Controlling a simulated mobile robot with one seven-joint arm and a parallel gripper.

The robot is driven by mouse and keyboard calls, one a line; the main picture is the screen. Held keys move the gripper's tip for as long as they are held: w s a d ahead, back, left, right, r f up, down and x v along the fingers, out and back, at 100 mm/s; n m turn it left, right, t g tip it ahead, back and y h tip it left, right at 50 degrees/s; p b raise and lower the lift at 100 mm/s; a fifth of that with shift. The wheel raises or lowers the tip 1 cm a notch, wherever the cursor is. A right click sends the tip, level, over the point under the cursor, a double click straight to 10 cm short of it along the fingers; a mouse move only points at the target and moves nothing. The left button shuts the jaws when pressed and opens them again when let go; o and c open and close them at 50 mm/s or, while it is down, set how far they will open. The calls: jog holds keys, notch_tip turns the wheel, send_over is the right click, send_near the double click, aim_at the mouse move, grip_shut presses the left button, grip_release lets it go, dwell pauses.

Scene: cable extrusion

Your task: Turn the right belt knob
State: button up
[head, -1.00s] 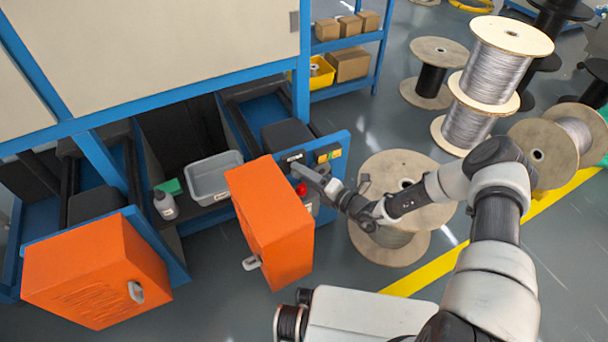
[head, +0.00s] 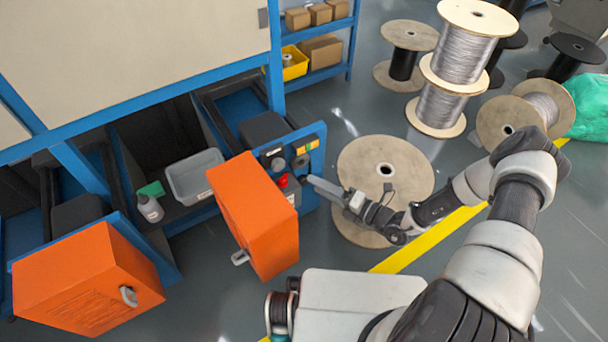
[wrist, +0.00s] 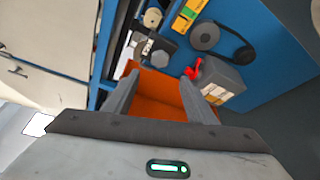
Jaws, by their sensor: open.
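The blue control panel (head: 313,145) is on the end of the machine frame, right of the orange box. It carries a dark knob (head: 277,164) and a grey round knob (head: 301,161) under a yellow label. In the wrist view the dark knob (wrist: 159,52) is ahead of the fingers, and the grey round knob (wrist: 206,36) is farther right. I cannot tell which is the right belt knob. A red switch (wrist: 194,69) sits on a grey box between them and my fingers. My gripper (wrist: 160,80) is open and empty, apart from both knobs.
The orange box (head: 255,215) hangs close to the panel's left and shows between my fingers in the wrist view. A grey bin (head: 194,177) and a bottle (head: 150,208) stand left of it. A large wooden spool (head: 365,160) stands behind my gripper. Grey floor is open below.

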jog(key=shift+v, duration=1.7)
jog(key=shift+f, duration=0.1)
